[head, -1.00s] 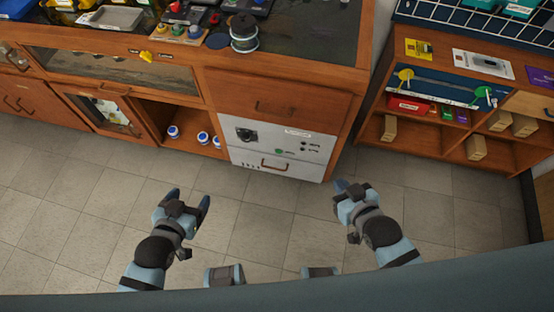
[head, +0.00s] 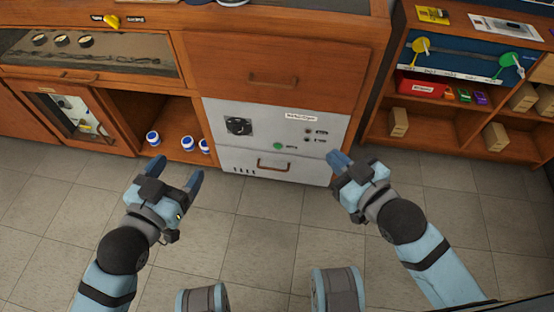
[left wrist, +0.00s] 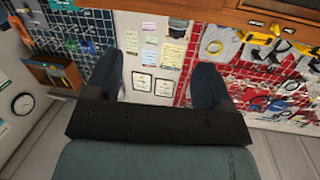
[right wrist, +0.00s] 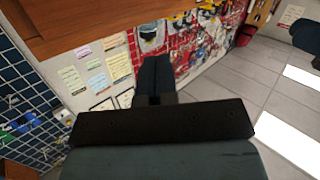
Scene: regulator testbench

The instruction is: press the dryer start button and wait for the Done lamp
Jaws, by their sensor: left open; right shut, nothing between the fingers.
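The white dryer front (head: 258,125) sits in the lower part of the wooden bench in the head view. A round green button (head: 278,146) is on it, left of a small label. Two small dark lamps (head: 307,133) are at its upper right, and neither looks lit. My left gripper (head: 176,172) is open and empty, left of the dryer and in front of the open shelf. Its fingers also show apart in the left wrist view (left wrist: 155,82). My right gripper (head: 338,160) is shut and empty, near the dryer's lower right corner, apart from the button.
Blue-capped white jars (head: 187,143) stand in the open shelf left of the dryer. A drawer (head: 275,72) is above the dryer, and a handle (head: 274,164) is below the button. A wooden shelf unit (head: 450,140) stands at right. The tiled floor (head: 262,215) is clear.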

